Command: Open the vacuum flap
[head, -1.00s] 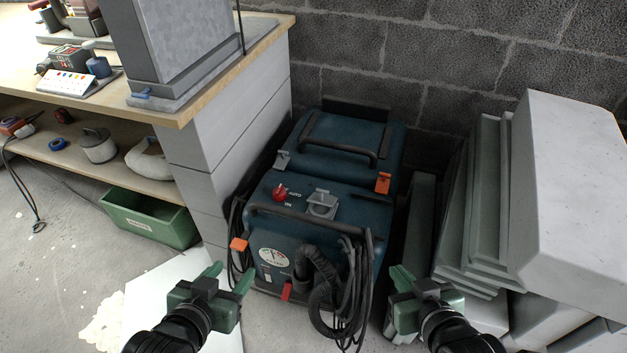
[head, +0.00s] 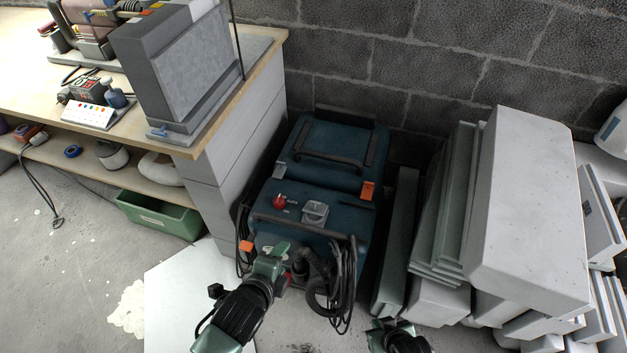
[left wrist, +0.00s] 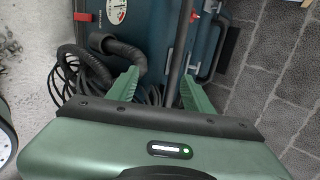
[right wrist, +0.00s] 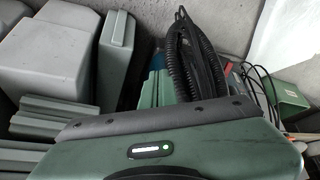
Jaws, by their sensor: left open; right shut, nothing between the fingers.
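The vacuum (head: 325,190) is a dark blue boxy machine against the block wall. A small grey flap (head: 315,212) sits on its top, right of a red knob (head: 280,202); it looks down, though its exact angle is unclear. My left gripper (head: 277,255) is in front of the vacuum's upper front edge, short of the flap. In the left wrist view its fingers (left wrist: 162,88) are apart, with the black hose (left wrist: 118,48) and dark handle bar (left wrist: 180,45) beyond. My right gripper (right wrist: 160,84) is shut and empty, low right of the vacuum; the flap is not visible in its view.
A black hose and coiled cable (head: 335,285) hang on the vacuum's front. Grey slabs (head: 525,210) stand close on the right. A workbench (head: 262,55) and green bin (head: 160,215) are on the left. A pale board (head: 190,280) lies on the floor.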

